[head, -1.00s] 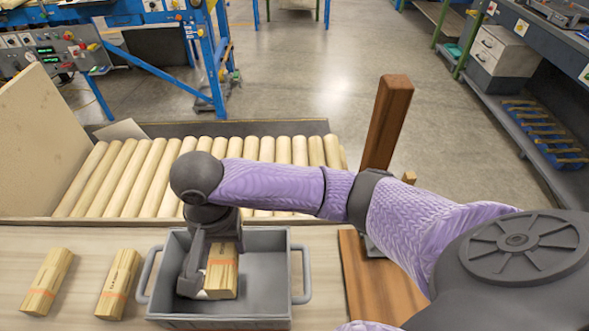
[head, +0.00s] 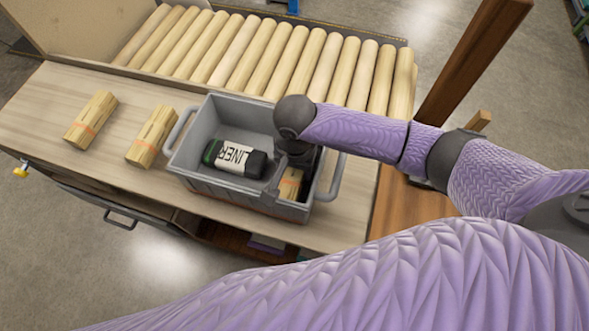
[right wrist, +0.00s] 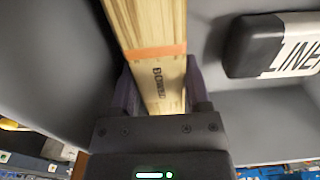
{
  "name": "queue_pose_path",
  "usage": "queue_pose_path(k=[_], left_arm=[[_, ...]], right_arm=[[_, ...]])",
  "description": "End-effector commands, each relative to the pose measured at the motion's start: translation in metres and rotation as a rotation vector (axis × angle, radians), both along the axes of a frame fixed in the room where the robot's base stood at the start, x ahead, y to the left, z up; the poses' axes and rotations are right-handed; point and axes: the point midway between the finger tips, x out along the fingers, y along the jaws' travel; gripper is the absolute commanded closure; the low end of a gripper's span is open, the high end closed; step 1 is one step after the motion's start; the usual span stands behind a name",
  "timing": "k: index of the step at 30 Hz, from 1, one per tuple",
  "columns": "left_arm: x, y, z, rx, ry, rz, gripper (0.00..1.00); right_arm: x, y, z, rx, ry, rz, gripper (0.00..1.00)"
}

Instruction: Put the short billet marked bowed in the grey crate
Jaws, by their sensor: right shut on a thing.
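The grey crate (head: 215,182) stands on the light wooden bench top in the head view. My right gripper (head: 292,170) reaches down into its right part and is shut on a short wooden billet (head: 290,186) with an orange band. My left gripper is not in view.
A dark bottle labelled LINER (head: 236,158) lies in the crate, left of the held billet. Two similar banded billets, the far-left one (head: 90,120) and the nearer one (head: 152,136), lie on the bench left of the crate. A roller conveyor (head: 265,52) runs behind; a wooden post (head: 470,65) stands at right.

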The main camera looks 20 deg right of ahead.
Motion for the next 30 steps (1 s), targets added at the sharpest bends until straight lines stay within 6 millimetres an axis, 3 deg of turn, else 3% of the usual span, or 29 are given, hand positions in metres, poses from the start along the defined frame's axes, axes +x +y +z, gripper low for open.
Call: queue_pose_path(k=[1, 10, 11, 12, 22, 30], left_arm=[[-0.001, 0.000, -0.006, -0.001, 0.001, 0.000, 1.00], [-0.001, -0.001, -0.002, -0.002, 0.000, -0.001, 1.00], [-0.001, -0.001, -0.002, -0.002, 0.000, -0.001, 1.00], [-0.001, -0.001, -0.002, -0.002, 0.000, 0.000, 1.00], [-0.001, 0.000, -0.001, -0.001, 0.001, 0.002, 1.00], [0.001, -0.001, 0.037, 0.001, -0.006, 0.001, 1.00]], right_arm=[[0.000, 0.000, -0.009, 0.000, 0.000, 0.000, 1.00], [0.000, 0.000, -0.008, 0.001, -0.001, 0.000, 1.00], [0.000, 0.000, -0.008, 0.000, -0.001, 0.000, 0.34], [0.000, 0.000, -0.008, 0.000, -0.001, 0.000, 0.26], [0.001, 0.000, -0.002, 0.001, -0.002, 0.000, 0.24], [0.001, 0.001, 0.073, 0.003, -0.004, 0.000, 0.24]])
